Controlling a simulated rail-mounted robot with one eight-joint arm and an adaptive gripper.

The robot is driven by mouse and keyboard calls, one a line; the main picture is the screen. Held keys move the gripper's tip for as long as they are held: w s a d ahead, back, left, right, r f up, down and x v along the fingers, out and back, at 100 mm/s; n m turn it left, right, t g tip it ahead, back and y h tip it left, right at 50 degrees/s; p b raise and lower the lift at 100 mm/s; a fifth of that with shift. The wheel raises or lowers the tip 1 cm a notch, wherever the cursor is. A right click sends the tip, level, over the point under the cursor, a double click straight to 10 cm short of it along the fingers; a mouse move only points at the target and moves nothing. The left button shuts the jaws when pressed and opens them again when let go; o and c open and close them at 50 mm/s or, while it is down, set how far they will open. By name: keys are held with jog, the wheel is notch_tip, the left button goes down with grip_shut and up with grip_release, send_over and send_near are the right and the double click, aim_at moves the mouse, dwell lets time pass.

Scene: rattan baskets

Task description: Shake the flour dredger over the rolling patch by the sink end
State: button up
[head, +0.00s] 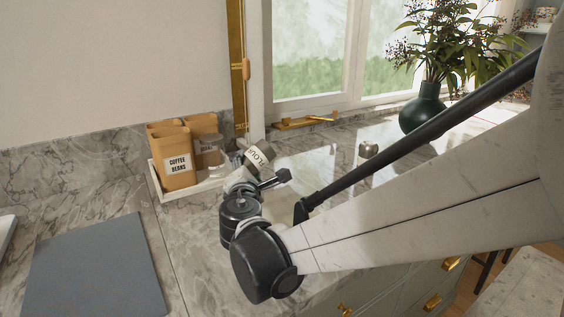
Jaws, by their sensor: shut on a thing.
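The flour dredger (259,156) has a pale label reading "FLOUR" and a dark end. It is tilted in the air above the marble counter, just right of the white tray. My gripper (256,172) is shut on it; my wrist hides part of the grip and the dredger's lower side. A flat blue-grey rectangular patch (95,268) lies on the counter at the lower left, well away from the dredger. I cannot tell whether any flour lies on it.
A white tray (190,192) holds a brown "COFFEE BEANS" bag (178,163), another brown bag and a jar. Bare marble lies between the tray and the patch.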

aim_at(247, 154)
jog(key=shift+r+p, duration=1.75)
jog(key=shift+r, duration=0.8)
